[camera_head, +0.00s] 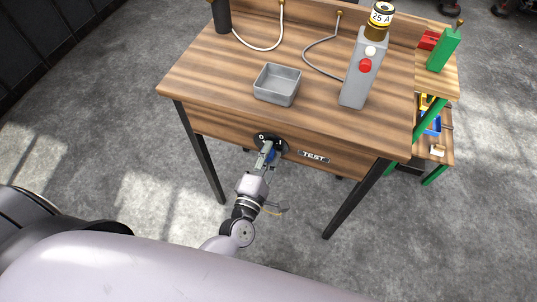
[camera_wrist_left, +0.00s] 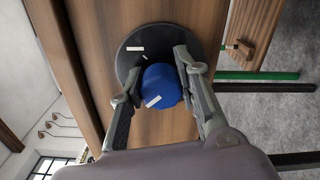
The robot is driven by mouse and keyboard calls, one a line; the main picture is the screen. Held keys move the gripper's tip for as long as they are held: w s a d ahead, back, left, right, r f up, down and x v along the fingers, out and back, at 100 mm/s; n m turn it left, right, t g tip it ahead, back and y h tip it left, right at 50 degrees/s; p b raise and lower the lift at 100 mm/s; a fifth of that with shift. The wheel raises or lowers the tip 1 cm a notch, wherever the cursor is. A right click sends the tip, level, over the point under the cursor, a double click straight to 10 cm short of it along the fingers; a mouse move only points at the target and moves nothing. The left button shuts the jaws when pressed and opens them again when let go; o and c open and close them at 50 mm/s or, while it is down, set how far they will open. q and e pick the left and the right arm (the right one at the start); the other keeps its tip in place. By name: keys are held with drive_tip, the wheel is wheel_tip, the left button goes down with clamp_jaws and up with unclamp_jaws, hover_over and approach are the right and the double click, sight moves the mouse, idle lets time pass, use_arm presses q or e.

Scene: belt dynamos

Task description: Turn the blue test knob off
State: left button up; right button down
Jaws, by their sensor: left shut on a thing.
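The blue test knob (camera_wrist_left: 160,86) sits on a round black dial plate (camera_wrist_left: 135,62) on the front of the wooden desk. In the head view the knob (camera_head: 271,156) is mostly hidden by my left gripper (camera_head: 267,150). The dial (camera_head: 261,136) has a white 0 at its left and a white mark at its right. In the left wrist view the fingers of my left gripper (camera_wrist_left: 157,72) are on both sides of the knob and shut on it. A slanted white line shows on the knob's face. A TEST label (camera_head: 314,157) is right of the dial. My right gripper is not in view.
On the wooden desk (camera_head: 215,75) stand a grey open tray (camera_head: 277,84) and a grey box (camera_head: 358,82) with a red button and a 25 A fuse on top. Cables lie behind. A green-legged side bench (camera_head: 439,89) stands at the right. The floor before the desk is clear.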

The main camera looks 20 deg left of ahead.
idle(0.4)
use_arm(q)
drive_tip(key=o, duration=1.2)
drive_tip(key=s, duration=1.2)
drive_tip(key=shift+a, duration=0.2)
